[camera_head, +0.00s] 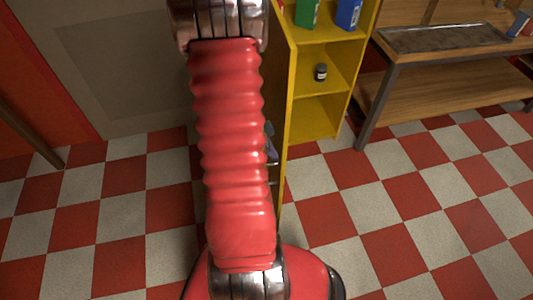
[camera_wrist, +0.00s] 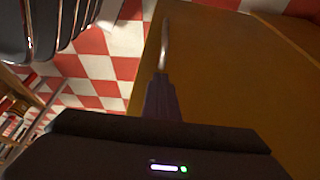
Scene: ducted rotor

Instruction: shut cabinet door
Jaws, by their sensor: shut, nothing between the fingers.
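The yellow cabinet (camera_head: 318,70) stands behind my arm in the head view, and its shelves show through the open front. A narrow yellow panel (camera_head: 287,115) runs down its left side close to my arm; it looks like the open door seen nearly edge-on, partly hidden by the arm. In the wrist view a broad, shaded orange-yellow panel (camera_wrist: 225,85) fills the right side. My gripper (camera_wrist: 165,45) is shut and empty, its fingers pointing up the picture along this panel's left edge. I cannot tell whether they touch it. In the head view my red arm mostly hides the gripper.
A green container (camera_head: 307,12), a blue container (camera_head: 348,14) and a small dark jar (camera_head: 320,72) stand on the cabinet shelves. A wooden workbench (camera_head: 440,90) with metal legs stands at right. Red-and-white checkered floor (camera_head: 420,210) is clear in front.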

